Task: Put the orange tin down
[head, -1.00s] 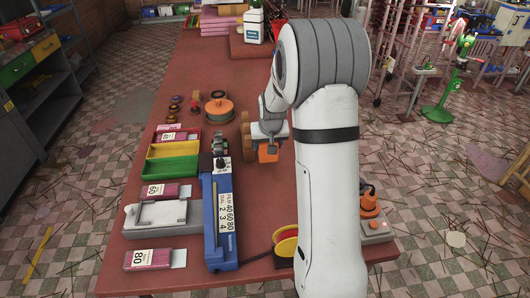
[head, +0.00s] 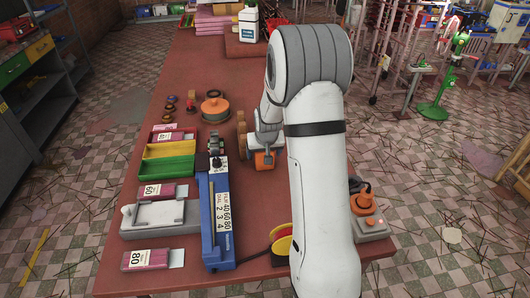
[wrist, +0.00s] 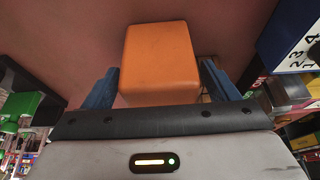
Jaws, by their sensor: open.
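The orange tin (head: 264,161) is on the red table just below my gripper, right of the blue label-bearing device. In the wrist view the orange tin (wrist: 160,62) stands between the two blue fingers of my gripper (wrist: 160,85). The fingers are apart, with a visible gap on the right side of the tin; on the left the finger is close to it. In the head view my gripper (head: 264,152) is largely hidden by my own arm. Whether the tin's base touches the table is hard to see.
The blue device (head: 218,215) lies left of the tin. Yellow and green trays (head: 168,158), a grey fixture (head: 160,216) and pink packs (head: 152,260) lie farther left. A red-yellow reel (head: 281,243) is in front. An orange-topped control box (head: 367,215) stands at the right edge. Bare table (head: 215,75) lies behind.

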